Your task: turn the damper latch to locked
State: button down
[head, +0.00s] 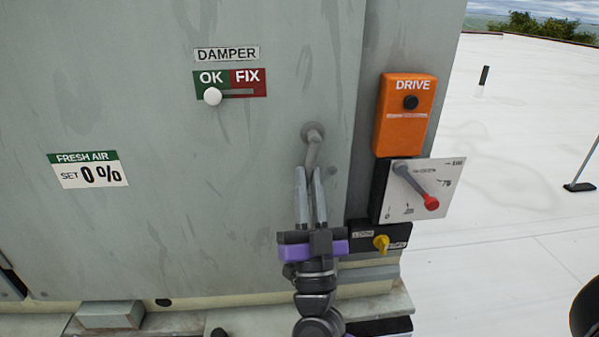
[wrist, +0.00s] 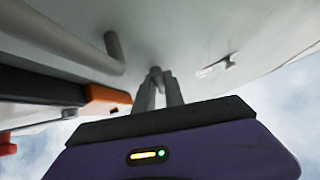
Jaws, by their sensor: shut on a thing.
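A grey lever (head: 314,147) on a round base sticks out of the grey cabinet panel. My gripper (head: 309,180) is at its lower end, with the fingers close together around it. In the wrist view my gripper (wrist: 157,88) has a grey piece between its fingertips, mostly hidden. A yellow latch knob (head: 381,243) sits on a black plate (head: 363,242) to the lower right, apart from my fingers; its small labels are hard to read. The DAMPER indicator (head: 230,84) at the top has its white knob (head: 212,96) at the green OK end.
An orange DRIVE box (head: 404,113) with a black button is right of the lever. Below it a white dial plate (head: 431,171) carries a grey handle with a red knob (head: 431,202). A FRESH AIR sign (head: 88,170) reads 0%.

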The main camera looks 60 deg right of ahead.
jog(key=shift+s+d+f+n+t+y+p, duration=0.1)
jog(key=shift+s+d+n+t+y+p, duration=0.1)
jog(key=shift+n+t+y, duration=0.65)
jog(key=shift+s+d+f+n+t+y+p, duration=0.15)
jog(key=shift+n+t+y, duration=0.3)
jog(key=shift+n, duration=0.7)
jog(key=shift+r, duration=0.1)
jog(key=c, duration=1.4)
grip_release()
jog(key=b+v, duration=0.2)
jog(key=v, duration=0.5)
jog(key=shift+s+f+b, duration=0.25)
jog(key=shift+s+b, duration=0.05)
jog(key=shift+b, duration=0.1)
jog(key=shift+a, duration=0.2)
